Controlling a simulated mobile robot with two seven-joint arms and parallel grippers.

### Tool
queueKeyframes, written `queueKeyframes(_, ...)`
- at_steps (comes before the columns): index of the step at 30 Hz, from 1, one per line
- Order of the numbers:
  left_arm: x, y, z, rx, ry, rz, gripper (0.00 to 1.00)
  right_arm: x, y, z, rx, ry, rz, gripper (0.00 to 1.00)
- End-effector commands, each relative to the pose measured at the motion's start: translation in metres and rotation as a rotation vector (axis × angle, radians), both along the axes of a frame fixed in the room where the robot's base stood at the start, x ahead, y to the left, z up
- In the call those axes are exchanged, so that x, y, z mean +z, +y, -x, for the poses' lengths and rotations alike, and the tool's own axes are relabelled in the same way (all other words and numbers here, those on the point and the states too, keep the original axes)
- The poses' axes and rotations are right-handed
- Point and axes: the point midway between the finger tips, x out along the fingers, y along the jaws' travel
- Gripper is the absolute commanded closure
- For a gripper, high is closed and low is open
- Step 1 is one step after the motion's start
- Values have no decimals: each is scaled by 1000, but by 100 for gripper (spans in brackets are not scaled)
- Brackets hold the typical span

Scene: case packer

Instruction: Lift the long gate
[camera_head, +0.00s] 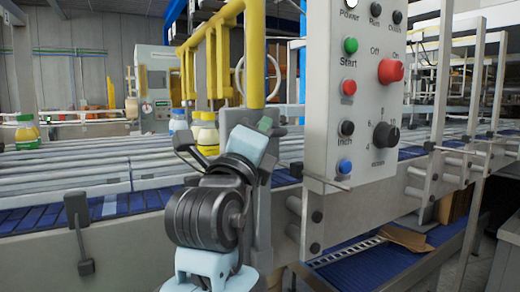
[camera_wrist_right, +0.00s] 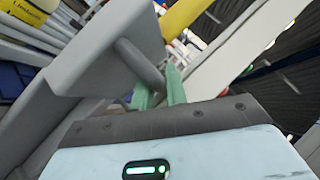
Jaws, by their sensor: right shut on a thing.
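A yellow tubular gate (camera_head: 255,55) with several upright bars stands in the middle of the head view. Its near post runs down into a grey bracket (camera_head: 236,116). My right gripper (camera_head: 264,124) is at this bracket, low on the post. In the right wrist view, the green fingers of my right gripper (camera_wrist_right: 158,88) are shut on a short grey rod (camera_wrist_right: 140,62) that sticks out of a grey block (camera_wrist_right: 105,50). A yellow bar (camera_wrist_right: 185,18) shows beyond it. My left gripper is not in view.
A control panel (camera_head: 345,100) with buttons and knobs hangs close to the right of my right arm. Behind is a conveyor with blue belts (camera_head: 40,218) and grey rails. Bottles (camera_head: 27,132) with coloured caps stand on it.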

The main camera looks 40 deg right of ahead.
Motion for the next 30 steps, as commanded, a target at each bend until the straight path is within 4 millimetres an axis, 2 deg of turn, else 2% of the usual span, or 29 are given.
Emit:
queueKeyframes(1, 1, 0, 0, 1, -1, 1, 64, 6, 2, -1, 7, -7, 8, 100)
queueKeyframes(11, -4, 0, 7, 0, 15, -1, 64, 9, 2, 1, 5, -12, 9, 100)
queueKeyframes(12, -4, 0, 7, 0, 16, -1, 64, 9, 2, 1, 5, -13, 9, 80)
queueKeyframes(16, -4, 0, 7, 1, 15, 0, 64, 8, 1, 1, 4, -11, 7, 64)
queueKeyframes(30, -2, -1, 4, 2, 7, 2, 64, 2, -2, 1, 0, -5, 2, 64)
